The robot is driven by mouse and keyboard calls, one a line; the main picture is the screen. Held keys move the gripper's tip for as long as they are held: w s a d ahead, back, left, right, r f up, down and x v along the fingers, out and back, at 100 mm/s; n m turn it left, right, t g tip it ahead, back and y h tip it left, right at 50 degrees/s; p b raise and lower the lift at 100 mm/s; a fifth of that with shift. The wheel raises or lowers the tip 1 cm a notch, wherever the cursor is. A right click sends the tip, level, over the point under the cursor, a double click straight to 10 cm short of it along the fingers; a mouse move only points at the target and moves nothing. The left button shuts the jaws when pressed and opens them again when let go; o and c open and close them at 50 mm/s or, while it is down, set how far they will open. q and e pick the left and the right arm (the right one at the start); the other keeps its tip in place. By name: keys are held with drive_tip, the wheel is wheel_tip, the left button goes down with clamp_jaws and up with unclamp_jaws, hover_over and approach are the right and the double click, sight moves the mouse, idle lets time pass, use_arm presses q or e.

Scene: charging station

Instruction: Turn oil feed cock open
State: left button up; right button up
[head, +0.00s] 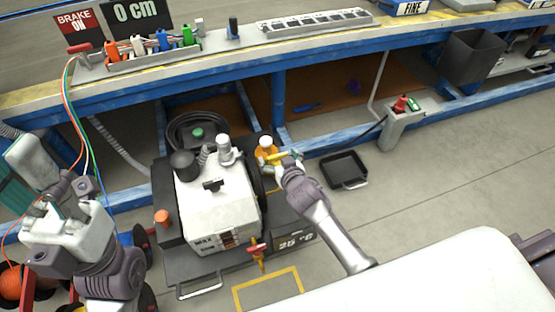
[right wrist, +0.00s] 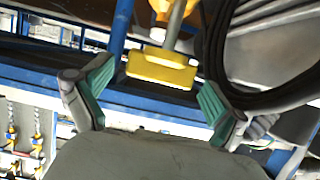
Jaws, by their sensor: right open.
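The yellow oil feed cock handle (head: 281,156) sits on the right side of the white generator-like machine (head: 218,209), beside an orange-capped container (head: 267,147). My right gripper (head: 287,163) is at the handle. In the right wrist view the yellow handle (right wrist: 162,70) appears as a flat bar on a grey stem, between the two green-padded fingers of my open right gripper (right wrist: 155,82). Gaps show at both ends of the handle. My left gripper (head: 62,212) is at the far left, away from the handle; its finger opening is unclear.
A black hose (right wrist: 222,55) curves close to the right finger in the right wrist view. A black tray (head: 344,169) lies on the floor to the right. The workbench (head: 235,58) spans the back.

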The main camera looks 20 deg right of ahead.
drive_tip(key=shift+w+f, duration=0.2)
drive_tip(key=shift+w, duration=0.25)
